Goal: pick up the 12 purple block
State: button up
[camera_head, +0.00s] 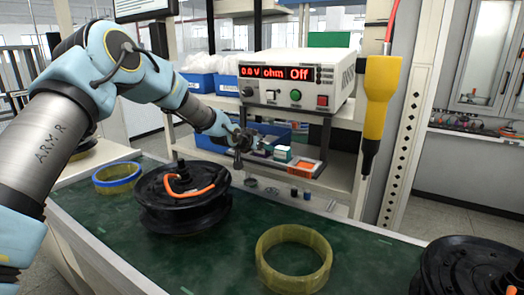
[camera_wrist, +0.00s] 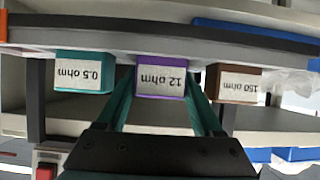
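The purple block (camera_wrist: 162,76), labelled "12 ohm", stands on the shelf of the workstation, upside down in the wrist view. A small purple patch of it (camera_head: 263,151) shows beside my gripper in the head view. My gripper (camera_wrist: 163,98) has one finger on each side of the purple block, with thin gaps seeming to show between fingers and block. It looks open around it. In the head view my gripper (camera_head: 243,146) reaches the shelf edge, its fingertips too small to judge.
A teal "0.5 ohm" block (camera_wrist: 84,72) and a brown "150 ohm" block (camera_wrist: 234,80) stand close on either side. A meter (camera_head: 297,79) sits above the shelf. A black hub motor (camera_head: 180,207) and yellow ring (camera_head: 293,262) lie on the green bench.

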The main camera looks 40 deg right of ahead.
jog(key=c, duration=1)
jog(key=shift+o, duration=0.2)
jog(key=shift+r, duration=0.1)
